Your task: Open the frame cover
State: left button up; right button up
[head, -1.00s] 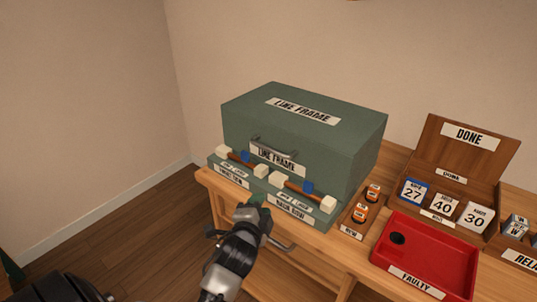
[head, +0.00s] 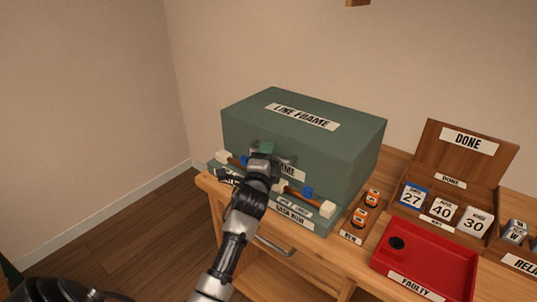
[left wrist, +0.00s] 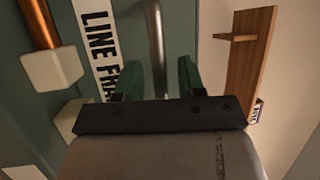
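The frame cover (head: 330,145) is a large grey-green box labelled LINE FRAME, closed on its base on the table. My left gripper (head: 265,149) is at the cover's front, over the front label and handle, which it mostly hides in the head view. In the left wrist view the metal handle bar (left wrist: 156,40) runs between the two green fingers of my left gripper (left wrist: 157,78). The fingers stand apart on either side of the bar, with gaps visible, so the gripper is open. My right gripper is not in view.
Brown rods with white end blocks (head: 327,209) lie along the base front. Right of the cover are small orange-and-white parts (head: 359,218), a red FAULTY tray (head: 452,252) and a wooden DONE box (head: 468,141) with numbered blocks. Open floor lies left of the table.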

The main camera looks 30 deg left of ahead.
pick_arm(q)
jog(key=shift+w, duration=0.15)
jog(key=shift+c, duration=0.3)
grip_shut()
